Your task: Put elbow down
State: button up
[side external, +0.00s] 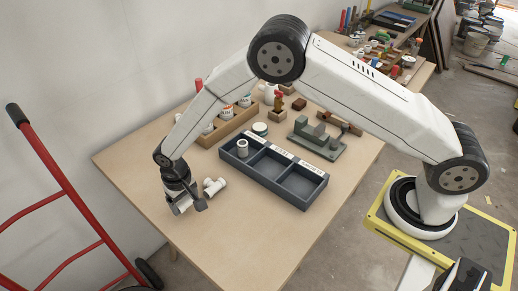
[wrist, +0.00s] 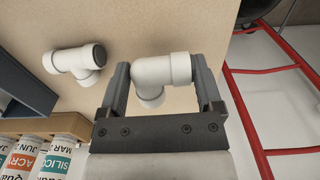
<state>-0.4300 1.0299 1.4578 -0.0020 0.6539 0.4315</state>
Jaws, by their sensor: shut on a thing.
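My gripper (side external: 188,207) is low over the left front part of the table. In the wrist view my gripper (wrist: 160,76) is shut on a white pipe elbow (wrist: 151,70), with one finger on each side. In the side view the elbow is mostly hidden by the fingers, and I cannot tell whether it touches the table. A white tee fitting (side external: 214,187) lies just right of the gripper; it also shows in the wrist view (wrist: 72,62). A dark blue-grey tray (side external: 283,192) with three labelled compartments stands to the right. A pale cylindrical fitting (side external: 242,148) stands in its left compartment.
The front of the wooden table (side external: 225,240) is bare. A red hand truck (side external: 75,195) stands beyond the left edge.

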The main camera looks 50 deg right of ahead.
aim_at(188, 215)
jog(key=shift+w+f, duration=0.2)
jog(key=shift+f, duration=1.6)
jog(key=shift+f, duration=0.2)
jog(key=o, duration=1)
jog(key=shift+r, duration=0.15)
jog(key=shift+r, duration=6.05)
